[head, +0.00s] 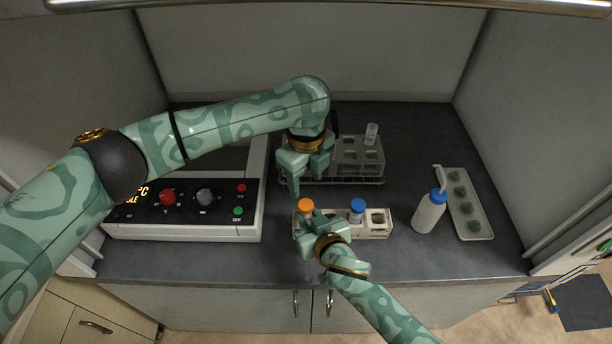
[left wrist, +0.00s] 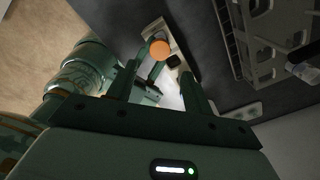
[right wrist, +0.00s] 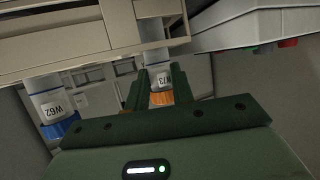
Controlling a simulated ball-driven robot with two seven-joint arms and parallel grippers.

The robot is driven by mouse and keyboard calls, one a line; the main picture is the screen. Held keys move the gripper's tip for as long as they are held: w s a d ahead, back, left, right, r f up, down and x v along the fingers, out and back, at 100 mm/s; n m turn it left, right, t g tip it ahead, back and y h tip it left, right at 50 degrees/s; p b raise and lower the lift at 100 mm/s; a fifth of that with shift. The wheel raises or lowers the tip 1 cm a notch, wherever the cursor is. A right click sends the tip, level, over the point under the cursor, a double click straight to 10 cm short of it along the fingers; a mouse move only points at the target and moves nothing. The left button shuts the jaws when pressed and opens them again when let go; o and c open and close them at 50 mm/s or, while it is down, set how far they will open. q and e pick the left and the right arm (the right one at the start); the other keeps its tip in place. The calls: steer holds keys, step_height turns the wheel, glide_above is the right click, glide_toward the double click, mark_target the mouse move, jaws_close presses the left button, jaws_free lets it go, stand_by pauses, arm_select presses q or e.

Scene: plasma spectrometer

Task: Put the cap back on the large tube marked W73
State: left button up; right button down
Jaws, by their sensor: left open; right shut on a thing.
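The large tube marked W73 (right wrist: 162,77) stands in the beige front rack (head: 379,229), with its label legible in the right wrist view. The orange cap (head: 306,205) sits at the tube's top end; I cannot tell how firmly it is seated. It also shows in the left wrist view (left wrist: 160,49). My right gripper (right wrist: 160,75) is shut on tube W73, with fingers on both sides near the label. My left gripper (head: 292,184) is open and empty, behind and above the orange cap. Its fingers (left wrist: 158,82) point toward the cap.
A tube marked W62 (right wrist: 52,107) with a blue cap (head: 357,205) stands in the same rack. Behind is a grey rack (head: 347,157) with a clear tube (head: 371,133). A white bottle (head: 428,213) and a tray (head: 477,225) stand right; a control box (head: 183,229) stands left.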

mark_target(306, 204)
arm_select(q)
steer(key=shift+f, duration=4)
steer(key=c, duration=1.1)
steer(key=o, duration=1.2)
steer(key=shift+r, duration=0.1)
step_height(306, 204, up, 12)
steer(key=shift+f, duration=0.1)
